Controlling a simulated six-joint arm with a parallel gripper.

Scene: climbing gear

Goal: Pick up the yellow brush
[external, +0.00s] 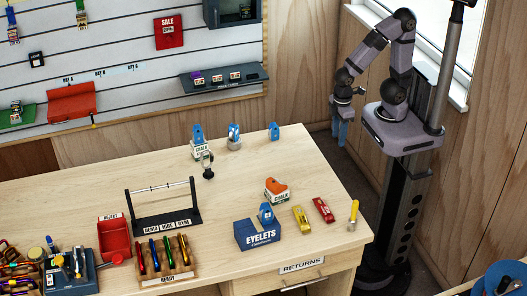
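Two yellow items lie near the right end of the workbench in the external view. One is a yellow block-like piece (302,219), left of a similar red piece (323,210). The other is a slim yellow-handled item (353,212) with a pale lower end, near the bench's right edge. At this size I cannot tell for certain which is the yellow brush. My gripper (340,133) has blue fingers pointing down. It hangs beyond the far right edge of the bench, apart from both yellow items, with nothing visibly held. The gap between its fingers is unclear.
A blue EYELETS box (257,236) and an orange-and-white chalk item (277,190) stand left of the yellow pieces. A black rack (165,216), a red bin (114,239) and a wooden tool holder (168,274) stand farther left. Bench surface (312,172) behind the pieces is clear.

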